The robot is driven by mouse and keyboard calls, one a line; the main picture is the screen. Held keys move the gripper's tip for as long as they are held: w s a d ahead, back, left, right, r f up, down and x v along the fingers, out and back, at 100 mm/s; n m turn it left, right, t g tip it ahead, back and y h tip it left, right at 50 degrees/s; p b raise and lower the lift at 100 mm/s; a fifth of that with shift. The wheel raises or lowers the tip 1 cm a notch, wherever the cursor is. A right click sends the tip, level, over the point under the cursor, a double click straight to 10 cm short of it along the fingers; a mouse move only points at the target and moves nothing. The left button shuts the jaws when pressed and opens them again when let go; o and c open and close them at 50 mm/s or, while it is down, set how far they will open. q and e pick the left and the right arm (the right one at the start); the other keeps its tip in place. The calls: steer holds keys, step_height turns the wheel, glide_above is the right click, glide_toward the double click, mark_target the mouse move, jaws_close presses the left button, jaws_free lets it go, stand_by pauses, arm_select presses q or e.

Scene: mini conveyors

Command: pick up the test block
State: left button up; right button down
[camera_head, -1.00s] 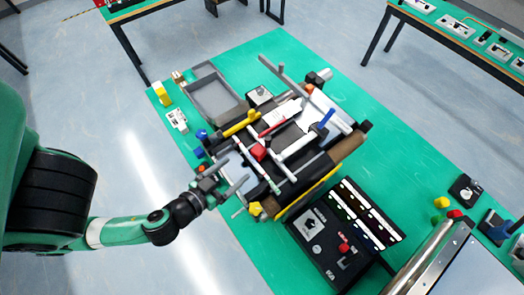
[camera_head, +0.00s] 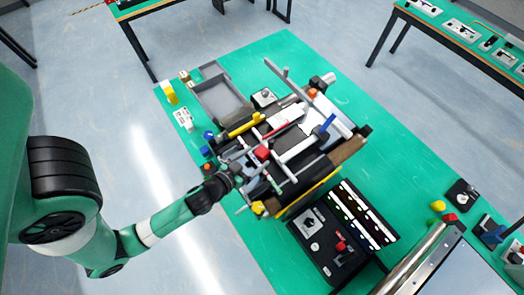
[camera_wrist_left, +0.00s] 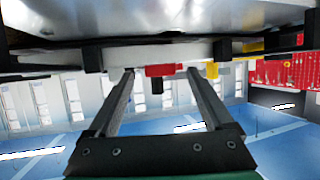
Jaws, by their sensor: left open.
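A small red block (camera_head: 261,152) is at the left middle of the cluttered conveyor rig. A red block also shows in the left wrist view (camera_wrist_left: 163,70), between the fingertips in the picture. I cannot tell for sure that it is the test block. My left gripper (camera_head: 254,165) is at the rig's left side, with its fingers pointing at the red block. In the left wrist view my left gripper (camera_wrist_left: 160,75) is open, with nothing visibly held. Whether the fingers are around the block or short of it is unclear. My right gripper is not in view.
The conveyor rig (camera_head: 335,160) stands on a green table (camera_head: 370,130), crowded with bars and rods. A grey tray (camera_head: 222,98) lies behind it. A black control panel (camera_head: 325,245) is in front. A yellow block (camera_head: 170,93) stands at the left edge.

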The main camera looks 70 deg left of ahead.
mark_target(258, 155)
arm_select(q)
steer(key=x, duration=0.3)
jaws_close()
stand_by(0.4)
